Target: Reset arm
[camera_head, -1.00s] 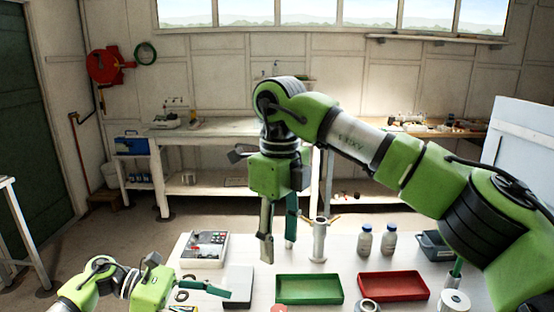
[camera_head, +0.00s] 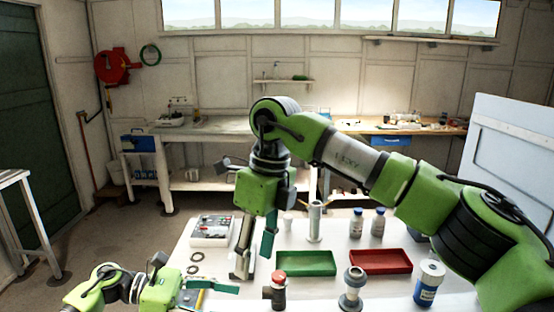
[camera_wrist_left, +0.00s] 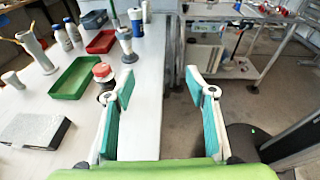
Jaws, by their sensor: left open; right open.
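My right gripper (camera_head: 256,256) hangs from the arm that crosses the head view from the right. It points down over the table, fingers apart and empty, in front of a flat grey box (camera_head: 240,268). My left gripper (camera_head: 215,287) is low at the left, by the table's near edge. In the left wrist view its two teal-padded fingers (camera_wrist_left: 160,88) are spread wide with nothing between them. A red-capped container (camera_wrist_left: 103,72) stands just left of the left finger there.
On the white table (camera_head: 330,290) stand a green tray (camera_head: 306,263), a red tray (camera_head: 380,261), two blue-capped bottles (camera_head: 356,223), a blue-labelled jar (camera_head: 428,284) and a control box (camera_head: 212,231). Open floor (camera_wrist_left: 245,125) lies beside the table.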

